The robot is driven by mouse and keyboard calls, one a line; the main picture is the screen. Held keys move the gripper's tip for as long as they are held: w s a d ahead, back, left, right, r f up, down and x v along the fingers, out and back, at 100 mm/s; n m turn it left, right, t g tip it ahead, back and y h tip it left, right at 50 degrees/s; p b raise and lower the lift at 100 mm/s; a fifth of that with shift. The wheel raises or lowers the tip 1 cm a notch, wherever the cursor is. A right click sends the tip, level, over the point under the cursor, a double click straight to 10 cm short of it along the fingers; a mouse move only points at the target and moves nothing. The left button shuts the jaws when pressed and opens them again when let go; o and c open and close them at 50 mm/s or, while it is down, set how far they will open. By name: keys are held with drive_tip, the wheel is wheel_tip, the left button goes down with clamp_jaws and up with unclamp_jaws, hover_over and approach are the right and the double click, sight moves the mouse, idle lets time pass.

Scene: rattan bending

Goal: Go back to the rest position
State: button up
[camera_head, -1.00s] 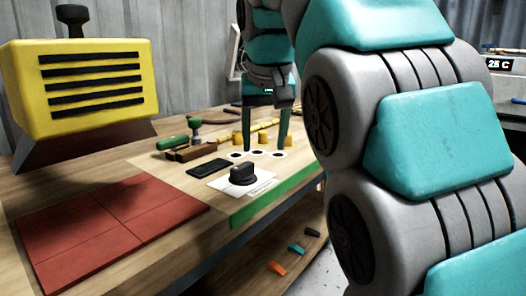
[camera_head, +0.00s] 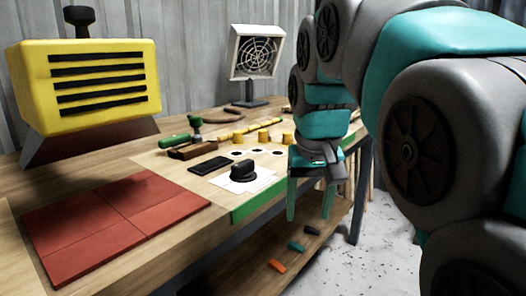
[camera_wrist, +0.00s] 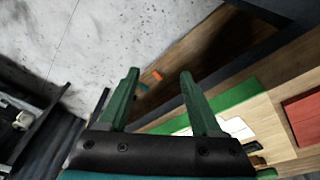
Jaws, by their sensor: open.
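My gripper (camera_head: 309,200) has two green fingers and hangs in front of the bench's front edge, above the lower shelf. In the wrist view my gripper (camera_wrist: 158,88) has its fingers spread wide with nothing between them. The workbench (camera_head: 110,160) stands to the left of my gripper. My teal and grey arm fills the right side of the head view and hides the right part of the bench.
On the bench are a yellow heater box (camera_head: 90,85), red tiles (camera_head: 115,225), a black knob (camera_head: 243,172) on white paper, several yellow pegs and a white fan (camera_head: 256,52). Orange and teal pieces lie on the lower shelf (camera_head: 290,245). Bare floor (camera_head: 385,240) lies at right.

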drive_tip(key=s+d+f+g, duration=0.2)
drive_tip(key=s+d+f, duration=0.1)
drive_tip(key=s+f, duration=0.9)
drive_tip(key=s+d+f+g, duration=0.2)
drive_tip(key=s+d+f, duration=0.2)
drive_tip(key=s+f, duration=0.8)
drive_tip(key=shift+s, duration=0.2)
drive_tip(key=shift+f, duration=0.1)
